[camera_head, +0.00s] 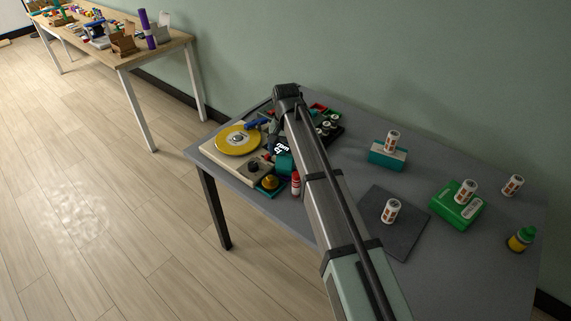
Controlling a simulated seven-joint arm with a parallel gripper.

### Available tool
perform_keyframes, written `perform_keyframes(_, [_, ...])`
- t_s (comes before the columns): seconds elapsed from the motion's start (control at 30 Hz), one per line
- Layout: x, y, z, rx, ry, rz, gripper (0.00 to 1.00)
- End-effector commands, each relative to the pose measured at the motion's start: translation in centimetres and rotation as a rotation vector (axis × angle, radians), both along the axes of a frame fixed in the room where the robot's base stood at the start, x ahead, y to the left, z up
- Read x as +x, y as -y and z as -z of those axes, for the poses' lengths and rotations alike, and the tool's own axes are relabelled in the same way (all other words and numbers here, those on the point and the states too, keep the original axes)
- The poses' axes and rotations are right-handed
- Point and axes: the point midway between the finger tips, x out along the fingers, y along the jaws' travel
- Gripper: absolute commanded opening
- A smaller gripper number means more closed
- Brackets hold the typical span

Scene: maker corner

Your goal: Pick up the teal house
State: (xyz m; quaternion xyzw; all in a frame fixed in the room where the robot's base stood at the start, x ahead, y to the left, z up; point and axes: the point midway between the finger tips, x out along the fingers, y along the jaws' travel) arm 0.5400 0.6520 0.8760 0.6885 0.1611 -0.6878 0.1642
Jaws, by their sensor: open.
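A small teal block (285,163), which may be the teal house, stands among the cluttered things at the left end of the grey table. My arm hides its right side, so I cannot make out its full shape. My gripper (279,149), dark with a black-and-white marker, is just behind and above it in the picture. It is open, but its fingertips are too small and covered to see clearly. I cannot tell whether it touches the block. A teal box (377,157) with a pale top stands farther right, bearing a white can.
A yellow disc (238,140) on a pale turntable lies left, and a red-white bottle (296,184) stands close in front. A dark tray (329,124) is behind my arm. Right are a green case (449,212), white cans and a dark mat (405,243).

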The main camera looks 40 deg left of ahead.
Motion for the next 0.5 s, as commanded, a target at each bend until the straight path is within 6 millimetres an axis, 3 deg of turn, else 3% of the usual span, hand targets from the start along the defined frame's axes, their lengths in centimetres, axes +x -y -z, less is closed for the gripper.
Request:
perform_keyframes(0.3, [-0.2, -0.1, 3.9, 0.0, 0.0, -0.001, 0.89])
perform_keyframes(0.5, [-0.1, -0.2, 4.1, 0.0, 0.001, -0.001, 0.89])
